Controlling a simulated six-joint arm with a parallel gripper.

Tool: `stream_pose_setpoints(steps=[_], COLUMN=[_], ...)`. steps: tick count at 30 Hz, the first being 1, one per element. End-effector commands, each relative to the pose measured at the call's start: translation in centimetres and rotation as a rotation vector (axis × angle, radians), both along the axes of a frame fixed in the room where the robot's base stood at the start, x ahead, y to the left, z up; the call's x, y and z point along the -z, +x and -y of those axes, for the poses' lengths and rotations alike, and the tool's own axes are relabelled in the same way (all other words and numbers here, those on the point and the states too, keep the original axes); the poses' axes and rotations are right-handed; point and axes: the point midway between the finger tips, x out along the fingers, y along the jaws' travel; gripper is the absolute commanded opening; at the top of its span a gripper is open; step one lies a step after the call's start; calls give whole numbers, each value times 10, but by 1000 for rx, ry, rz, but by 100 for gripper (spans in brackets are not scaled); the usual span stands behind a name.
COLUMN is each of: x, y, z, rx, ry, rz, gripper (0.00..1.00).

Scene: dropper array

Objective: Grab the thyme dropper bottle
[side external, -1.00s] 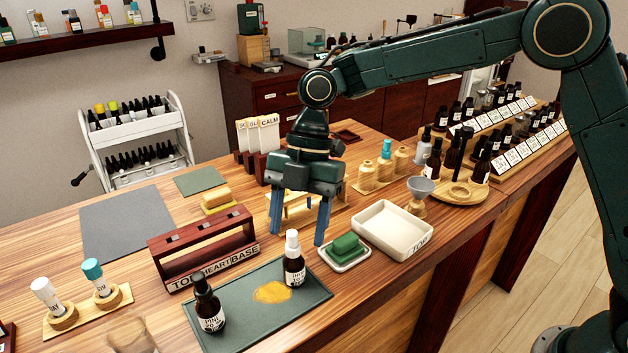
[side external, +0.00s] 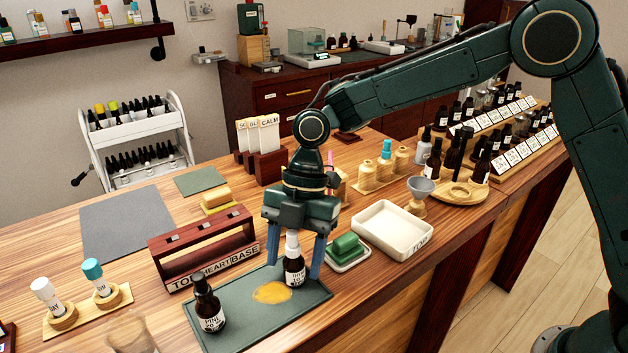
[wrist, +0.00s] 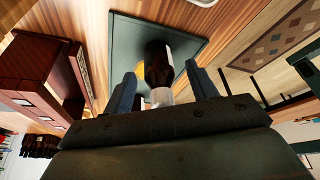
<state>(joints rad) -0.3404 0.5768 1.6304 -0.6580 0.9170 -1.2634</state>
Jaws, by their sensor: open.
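A dark dropper bottle with a white top (side external: 294,268) stands upright on the green mat (side external: 235,312); its label is only partly readable and looks like "THY". My gripper (side external: 294,265) is open, pointing down, with its blue fingers on either side of this bottle. In the wrist view the bottle (wrist: 158,68) shows between my gripper's fingers (wrist: 163,85), with a gap on both sides. A second dark bottle with a black top, labelled "PINE" (side external: 208,305), stands at the mat's left front.
A yellow spill (side external: 271,292) lies on the mat between the bottles. A dark red rack (side external: 205,250) stands to the left. A green sponge on a small dish (side external: 347,247) and a cream tray (side external: 393,229) are close on the right.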

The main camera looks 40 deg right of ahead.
Motion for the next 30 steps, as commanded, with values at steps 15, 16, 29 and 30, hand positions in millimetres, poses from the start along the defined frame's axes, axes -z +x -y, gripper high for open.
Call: stream_pose_setpoints(steps=[15, 16, 29, 30], x=[0, 0, -2, -3], y=[0, 0, 0, 0], z=[0, 0, 0, 0], rx=[1, 0, 0, 1], ry=[0, 0, 0, 0], rz=[0, 0, 0, 0], gripper=[36, 30, 8, 8])
